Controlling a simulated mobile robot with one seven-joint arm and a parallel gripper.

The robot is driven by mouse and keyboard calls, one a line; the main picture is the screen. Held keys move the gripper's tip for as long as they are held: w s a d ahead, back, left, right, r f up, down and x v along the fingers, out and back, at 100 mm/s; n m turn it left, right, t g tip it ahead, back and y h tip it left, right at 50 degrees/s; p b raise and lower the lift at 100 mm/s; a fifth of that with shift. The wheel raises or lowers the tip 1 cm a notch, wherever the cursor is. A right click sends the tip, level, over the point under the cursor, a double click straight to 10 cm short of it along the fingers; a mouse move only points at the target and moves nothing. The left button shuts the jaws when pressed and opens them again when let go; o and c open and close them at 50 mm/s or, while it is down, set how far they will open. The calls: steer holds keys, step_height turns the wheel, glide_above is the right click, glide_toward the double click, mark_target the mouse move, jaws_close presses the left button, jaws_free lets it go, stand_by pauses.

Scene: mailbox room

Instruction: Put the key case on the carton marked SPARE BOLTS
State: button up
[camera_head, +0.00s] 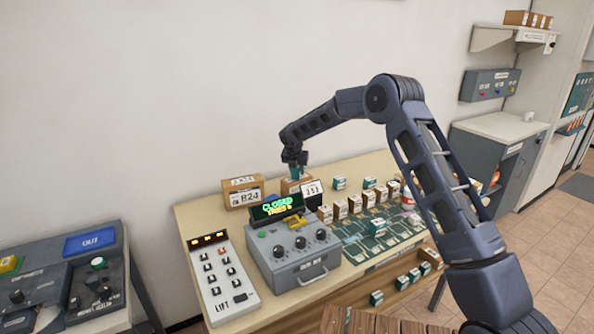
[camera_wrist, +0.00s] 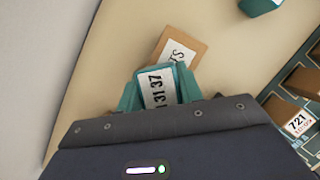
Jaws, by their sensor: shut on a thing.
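My gripper (camera_head: 296,163) is shut on a teal key case (camera_head: 297,173), above the back of the table. In the wrist view the key case (camera_wrist: 158,88) shows teal sides and a white label with black digits. A brown carton (camera_wrist: 198,54) lies just beyond and partly under it, its white label showing only the letters "TS". In the head view this carton (camera_head: 288,187) stands below my gripper, its front mostly hidden by a display and a small sign. I cannot tell whether the case touches the carton.
A carton marked 824 (camera_head: 243,193) stands left of it. In front are a grey control box (camera_head: 290,262) with a lit CLOSED display (camera_head: 277,207) and a keypad panel (camera_head: 221,277). Several small labelled boxes (camera_head: 355,203) stand to the right on the table (camera_head: 190,222).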

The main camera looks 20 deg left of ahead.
steer(key=shift+f, duration=0.1)
steer(key=o, duration=1)
steer(key=v, duration=1.2)
steer(key=shift+d, duration=0.1)
